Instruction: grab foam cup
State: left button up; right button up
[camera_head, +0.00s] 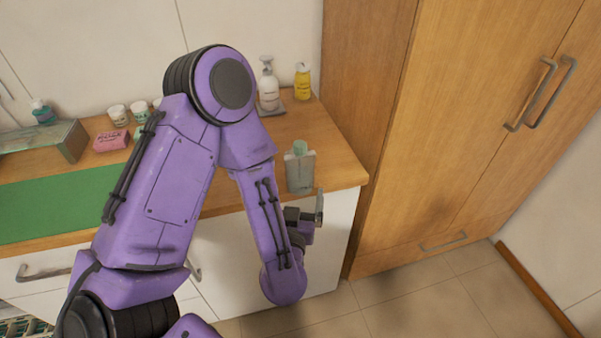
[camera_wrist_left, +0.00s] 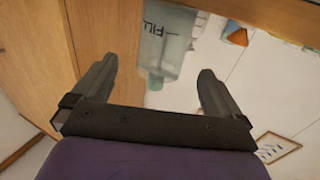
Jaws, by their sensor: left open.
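My left gripper (camera_head: 318,206) is in front of the counter's right front corner, just below the counter top. In the left wrist view its two fingers (camera_wrist_left: 158,85) are spread apart and hold nothing. A translucent grey-green bottle (camera_head: 300,172) with a pale green cap stands upright near that corner. In the wrist view the bottle (camera_wrist_left: 165,45) appears upside down beyond the gap between the fingers, apart from them, with dark lettering. Two small white cups (camera_head: 118,116) (camera_head: 141,110) stand at the back left; I cannot tell which thing is the foam cup. My right gripper is not in view.
A white pump bottle (camera_head: 268,88) and a yellow bottle (camera_head: 303,82) stand at the back. A pink box (camera_head: 111,140), a grey box (camera_head: 72,143) and a green mat (camera_head: 40,208) lie left. A tall wooden cabinet (camera_head: 430,120) borders the counter on the right.

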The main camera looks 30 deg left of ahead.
aim_at(302, 161)
pick_arm(q)
jog(key=shift+w+a+f+b, duration=0.3)
jog(key=shift+w+a, duration=0.2)
jog(key=shift+w, duration=0.25)
jog(key=p+x, duration=0.4)
jog(key=x, duration=0.3)
jog(key=shift+w+a+r, duration=0.15)
jog(key=shift+a, duration=0.05)
jog(key=shift+w+a, duration=0.15)
jog(key=c, duration=0.5)
grip_shut()
